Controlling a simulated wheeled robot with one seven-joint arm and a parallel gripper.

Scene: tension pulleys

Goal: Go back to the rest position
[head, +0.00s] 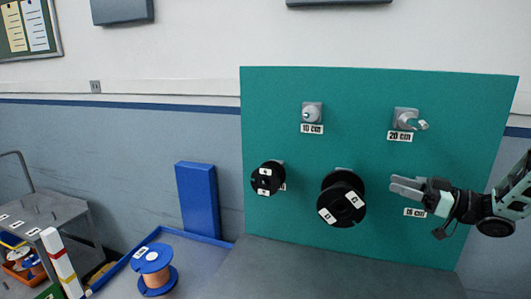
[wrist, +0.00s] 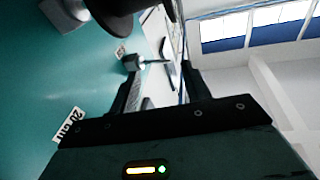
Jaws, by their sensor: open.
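My gripper (head: 393,186) is in front of the right part of the green board (head: 455,110), its fingers pointing left and apart. No object shows between the fingers in the head view. In the wrist view the gripper (wrist: 160,90) also shows separated fingers. A large black pulley (head: 341,200) marked C hangs on the board, left of the fingertips with a gap in the picture. A smaller black pulley (head: 267,178) hangs further left. In the wrist view, part of a black pulley (wrist: 110,15) is at the top, and a small peg (wrist: 133,62) appears beyond the fingers.
Grey mounts, labelled 10 cm (head: 312,110) and 20 cm (head: 406,118), sit higher on the board. A copper-coloured spool with blue flanges (head: 155,268) stands at lower left near a blue panel (head: 197,200). A grey cart (head: 45,215) is at far left.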

